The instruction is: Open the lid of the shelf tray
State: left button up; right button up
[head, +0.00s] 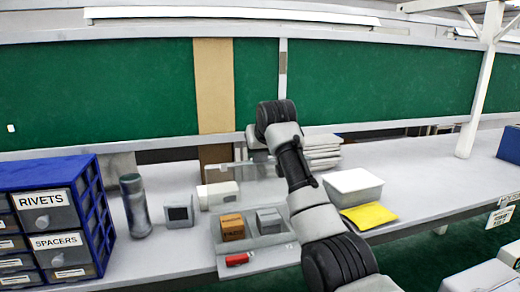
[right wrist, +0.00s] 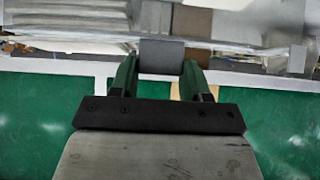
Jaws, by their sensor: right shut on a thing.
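The grey shelf tray (head: 284,237) stands on the bench in the head view, with a brown box (head: 232,227) and a grey box (head: 269,220) in its compartments. A see-through panel, apparently its lid (head: 240,166), stands raised behind the tray. My right arm reaches over from the lower right, and its gripper is mostly hidden behind its own links there. In the right wrist view my right gripper (right wrist: 161,70) is shut on a dark grey block (right wrist: 162,55), apparently the lid's handle. My left gripper is not in view.
A blue drawer cabinet (head: 92,215), a dark cylinder (head: 136,205) and a small grey device (head: 179,212) stand left. A white-topped bin (head: 353,184) and yellow packet (head: 369,215) lie right. A red item (head: 237,259) lies in front. The bench's far right is mostly clear.

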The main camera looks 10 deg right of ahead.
jog(key=shift+f, duration=0.25)
jog(key=o, duration=1.3)
jog(key=shift+r, duration=0.15)
jog(key=b+v, duration=0.5)
jog(key=v, duration=0.6)
